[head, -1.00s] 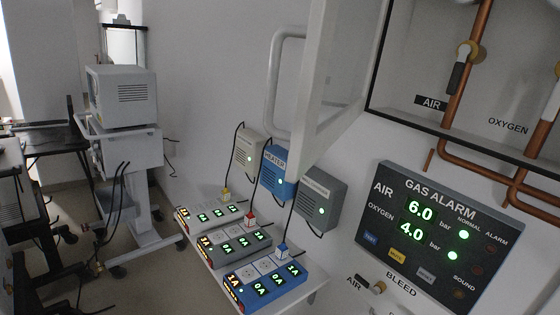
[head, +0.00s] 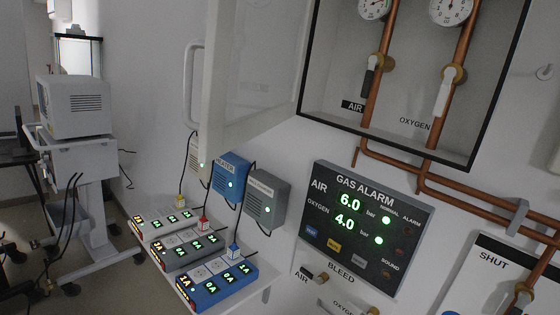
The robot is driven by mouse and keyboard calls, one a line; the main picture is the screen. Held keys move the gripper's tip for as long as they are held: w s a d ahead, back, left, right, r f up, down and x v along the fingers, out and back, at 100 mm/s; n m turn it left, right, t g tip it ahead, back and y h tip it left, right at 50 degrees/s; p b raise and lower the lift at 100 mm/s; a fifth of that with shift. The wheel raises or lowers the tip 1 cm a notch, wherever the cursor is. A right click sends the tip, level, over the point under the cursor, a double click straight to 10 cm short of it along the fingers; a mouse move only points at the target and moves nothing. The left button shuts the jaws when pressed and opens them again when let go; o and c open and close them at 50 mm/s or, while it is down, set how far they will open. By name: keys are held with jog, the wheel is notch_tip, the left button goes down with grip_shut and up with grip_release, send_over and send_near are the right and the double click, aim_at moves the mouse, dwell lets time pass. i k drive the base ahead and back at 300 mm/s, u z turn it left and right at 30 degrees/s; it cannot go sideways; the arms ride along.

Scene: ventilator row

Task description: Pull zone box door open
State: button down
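The zone box (head: 470,165) is on the wall at the upper middle right, with a dark rim and its front open. Its door (head: 215,90), a pale framed panel with a see-through pane (head: 265,65), stands swung out from the box's left side. A white bar handle (head: 190,85) is on the door's outer face at the left. Inside the box are copper pipes (head: 378,90), two gauges (head: 452,10), and AIR and OXYGEN valves with a black lever (head: 368,82) and a white lever (head: 444,97). My gripper is not in view, so its distance from the handle does not show.
A gas alarm panel (head: 365,228) is on the wall below the box. Small wall boxes (head: 230,180) and a shelf with display units (head: 205,285) are below the door. A ventilator on a wheeled stand (head: 75,110) is at the left. Copper pipes run along the right wall.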

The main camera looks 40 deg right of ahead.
aim_at(217, 138)
jog(key=k, duration=1.05)
jog(key=z, duration=0.45)
jog(key=i, duration=1)
